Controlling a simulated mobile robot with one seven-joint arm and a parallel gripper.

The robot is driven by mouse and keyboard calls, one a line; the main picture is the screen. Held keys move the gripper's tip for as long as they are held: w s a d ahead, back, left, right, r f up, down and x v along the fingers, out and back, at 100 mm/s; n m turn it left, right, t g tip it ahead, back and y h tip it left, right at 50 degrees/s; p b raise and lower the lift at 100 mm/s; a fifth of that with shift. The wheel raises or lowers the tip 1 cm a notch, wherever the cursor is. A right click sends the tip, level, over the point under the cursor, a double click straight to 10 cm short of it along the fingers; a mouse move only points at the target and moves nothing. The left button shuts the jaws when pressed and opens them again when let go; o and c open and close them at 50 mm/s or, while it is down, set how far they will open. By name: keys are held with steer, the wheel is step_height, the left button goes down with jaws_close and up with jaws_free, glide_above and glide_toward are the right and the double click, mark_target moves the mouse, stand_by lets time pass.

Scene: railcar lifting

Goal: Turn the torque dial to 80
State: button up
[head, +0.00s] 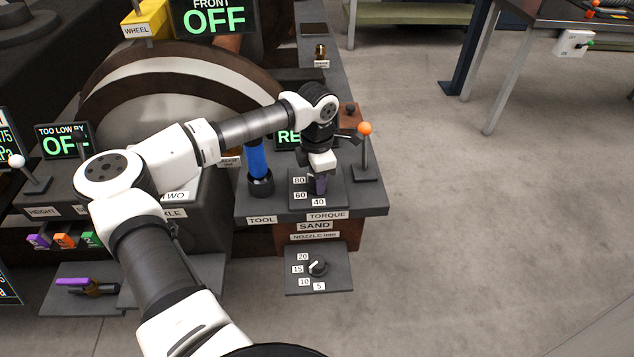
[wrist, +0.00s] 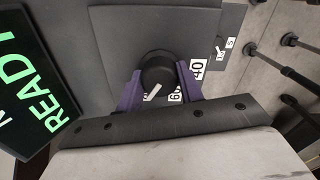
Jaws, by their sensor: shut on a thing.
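The torque dial is a round black knob with a white pointer line, seen in the wrist view (wrist: 158,72). It stands on a grey panel (head: 335,200) above the TORQUE label (head: 327,216). My gripper (head: 319,184) points down over the dial. In the wrist view its purple fingers (wrist: 160,85) are shut on the knob, one on each side. The pointer aims past the 60 label (wrist: 175,96), on the side away from the 40 label (wrist: 197,67).
A lever with an orange ball (head: 365,129) stands just right of the dial. A blue-handled tool (head: 258,160) stands upright to the left. The nozzle dial (head: 318,268) is on a lower panel in front. The READY screen (wrist: 35,95) is close beside my gripper.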

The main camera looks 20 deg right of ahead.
steer(key=shift+m+b, duration=0.3)
steer(key=shift+m, duration=0.3)
steer(key=o, duration=1)
step_height(320, 180, up, 14)
steer(key=b, duration=0.1)
